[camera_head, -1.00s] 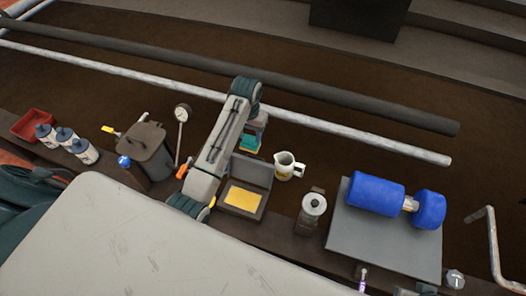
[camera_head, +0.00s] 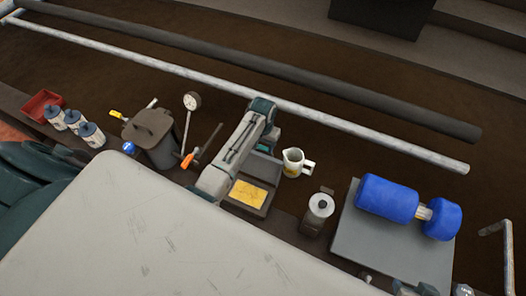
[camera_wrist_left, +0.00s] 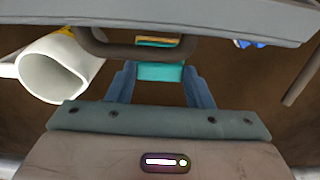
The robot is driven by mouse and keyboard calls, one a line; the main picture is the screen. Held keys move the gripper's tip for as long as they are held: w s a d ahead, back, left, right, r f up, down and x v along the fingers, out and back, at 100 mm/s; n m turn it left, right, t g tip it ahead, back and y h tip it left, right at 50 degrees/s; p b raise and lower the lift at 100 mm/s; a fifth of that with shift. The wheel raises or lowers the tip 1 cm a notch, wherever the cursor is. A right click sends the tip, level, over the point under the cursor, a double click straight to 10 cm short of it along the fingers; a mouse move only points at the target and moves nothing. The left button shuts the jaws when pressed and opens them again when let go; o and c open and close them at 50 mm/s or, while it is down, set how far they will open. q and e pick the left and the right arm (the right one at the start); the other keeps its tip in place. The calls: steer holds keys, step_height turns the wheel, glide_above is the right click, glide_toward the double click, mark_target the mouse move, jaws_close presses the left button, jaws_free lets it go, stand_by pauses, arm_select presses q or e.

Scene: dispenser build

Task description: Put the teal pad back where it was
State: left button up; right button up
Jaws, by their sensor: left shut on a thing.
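The teal pad (camera_wrist_left: 160,71) shows in the left wrist view between the two fingers of my left gripper (camera_wrist_left: 162,85). The gripper is shut on it. In the head view my left arm reaches over the grey open case (camera_head: 233,207), and the arm hides the pad and most of the gripper (camera_head: 268,143). A yellow pad (camera_head: 249,193) lies in the near part of the case. The case's grey far part (camera_head: 262,169) is partly covered by my arm. My right gripper is not in view.
A white jug (camera_head: 294,163) stands just right of the case and shows close by in the left wrist view (camera_wrist_left: 58,68). A jar (camera_head: 319,207) and a grey plate (camera_head: 380,245) with a blue roller (camera_head: 387,197) are further right. A dark bin (camera_head: 152,133) stands left.

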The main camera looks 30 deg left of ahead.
mark_target(263, 148)
arm_select(q)
step_height(263, 148, down, 4)
steer(key=shift+r+b, duration=0.1)
steer(key=shift+b, duration=0.25)
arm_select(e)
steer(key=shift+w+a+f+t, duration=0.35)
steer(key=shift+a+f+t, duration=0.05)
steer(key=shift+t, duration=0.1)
arm_select(q)
steer(key=o, duration=0.9)
steer(key=shift+o, duration=0.2)
step_height(263, 148, up, 12)
steer(key=p, duration=0.2)
steer(key=shift+p, duration=0.35)
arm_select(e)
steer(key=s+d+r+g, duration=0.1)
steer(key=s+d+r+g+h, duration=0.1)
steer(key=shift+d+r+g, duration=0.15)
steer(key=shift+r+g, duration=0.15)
